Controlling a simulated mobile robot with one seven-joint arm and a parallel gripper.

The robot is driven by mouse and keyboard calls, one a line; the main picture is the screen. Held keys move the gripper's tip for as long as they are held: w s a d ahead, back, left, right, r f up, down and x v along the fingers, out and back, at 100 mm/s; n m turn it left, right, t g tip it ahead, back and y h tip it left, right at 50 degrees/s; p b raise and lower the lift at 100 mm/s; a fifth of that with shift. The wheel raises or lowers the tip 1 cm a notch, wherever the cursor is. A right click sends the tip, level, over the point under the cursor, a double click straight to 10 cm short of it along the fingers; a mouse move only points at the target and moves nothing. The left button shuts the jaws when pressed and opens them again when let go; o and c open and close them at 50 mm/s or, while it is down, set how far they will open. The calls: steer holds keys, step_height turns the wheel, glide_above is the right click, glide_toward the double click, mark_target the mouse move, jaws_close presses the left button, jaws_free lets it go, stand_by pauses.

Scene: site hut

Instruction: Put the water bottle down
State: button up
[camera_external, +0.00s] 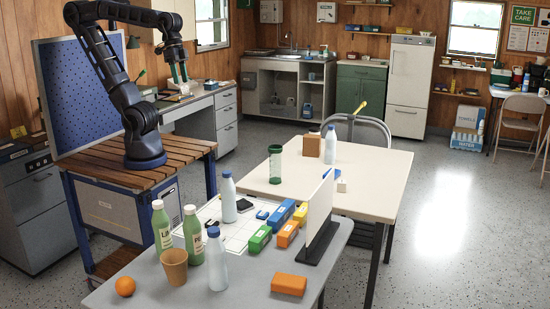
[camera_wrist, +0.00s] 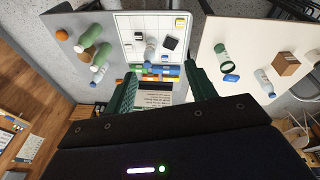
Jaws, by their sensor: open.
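My gripper (camera_external: 179,74) is open and empty, high above the bench at the left; its two dark green fingers (camera_wrist: 161,88) stand apart in the wrist view. Three pale water bottles with blue caps stand upright. One bottle (camera_external: 228,198) is on the white gridded board (camera_external: 206,212); it also shows in the wrist view (camera_wrist: 150,48). Another bottle (camera_external: 217,262) is at the front of the grey table. The third bottle (camera_external: 330,146) is on the cream table. My gripper touches none of them.
Two green bottles (camera_external: 193,238), a brown cup (camera_external: 174,267) and an orange (camera_external: 125,286) crowd the grey table's left. Coloured boxes (camera_external: 260,238) and an upright white panel (camera_external: 319,214) stand right of the board. A clear green-rimmed tumbler (camera_external: 275,165) stands on the cream table.

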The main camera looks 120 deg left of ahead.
steer(key=w+d+f+n+g+h, duration=0.2)
steer(key=w+d+n+h, duration=0.25)
steer(key=w, duration=0.25)
steer(key=w+d+f+n+g+h, duration=0.25)
steer(key=w+n+h, duration=0.2)
steer(key=w, duration=0.35)
steer(key=w+a+r+n+t+h, duration=0.2)
steer(key=w+a+r+n+h, duration=0.4)
steer(key=w+h, duration=0.3)
steer(key=y, duration=0.1)
glide_toward(227, 175)
steer(key=d, duration=0.1)
steer(key=shift+s+d+f, duration=0.1)
steer(key=shift+d+f, duration=0.05)
steer(key=shift+d, duration=1.1)
steer(key=shift+s+d+f, duration=0.1)
steer(key=shift+s+d, duration=0.05)
steer(key=shift+d, duration=1.1)
steer(key=shift+s+d+f, duration=0.1)
steer(key=shift+d+f, duration=0.05)
steer(key=shift+d, duration=1.1)
steer(key=shift+c, duration=0.5)
jaws_close()
